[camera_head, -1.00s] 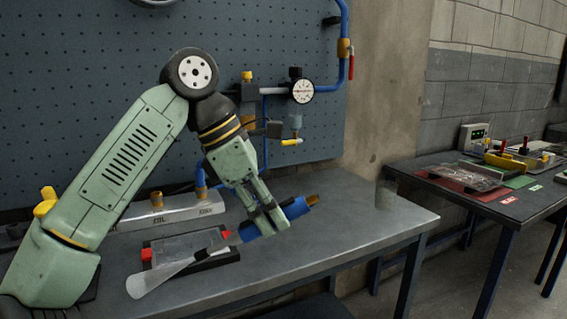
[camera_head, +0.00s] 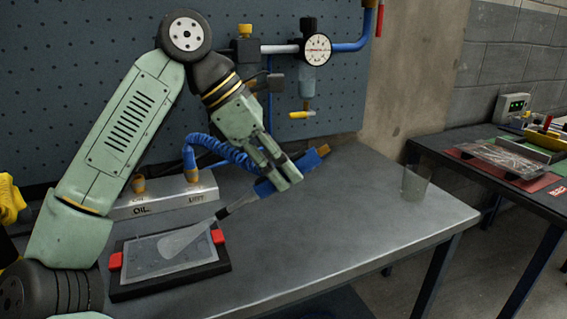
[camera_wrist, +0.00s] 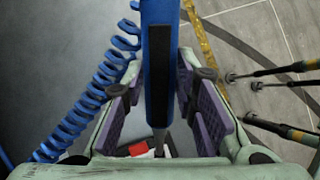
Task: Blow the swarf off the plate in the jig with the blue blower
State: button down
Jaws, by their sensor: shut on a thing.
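The blue blower (camera_head: 265,188) is held in my gripper (camera_head: 283,174), above the bench to the right of the jig. Its grey nozzle tilts down to the left, and a pale see-through cone spreads from the tip over the plate. The plate (camera_head: 148,262) lies flat and grey in the black jig (camera_head: 215,270), between two red clamps. Swarf on it is too small to make out. In the wrist view my gripper's purple pads stand either side of the blower (camera_wrist: 158,50); a red part of the jig (camera_wrist: 140,149) shows below.
A blue coiled hose (camera_head: 215,145) runs behind the blower. A metal block (camera_head: 165,196) marked OIL stands behind the jig. A clear tumbler (camera_head: 415,183) stands at the bench's right end. A gauge (camera_head: 317,48) hangs on the pegboard. The bench front right of the jig is clear.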

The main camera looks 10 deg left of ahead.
aim_at(254, 184)
jog(key=shift+s+a+f+b, duration=0.25)
jog(key=shift+a+f+b, duration=0.5)
jog(key=shift+a, duration=0.4)
jog(key=shift+s+a+f+b, duration=0.25)
jog(key=shift+a+f+b, duration=0.25)
jog(key=shift+a+f, duration=0.5)
dwell(1.4)
jog(key=shift+a+r, duration=0.1)
jog(key=shift+r, duration=0.05)
jog(key=c, duration=1.9)
grip_release()
grip_shut()
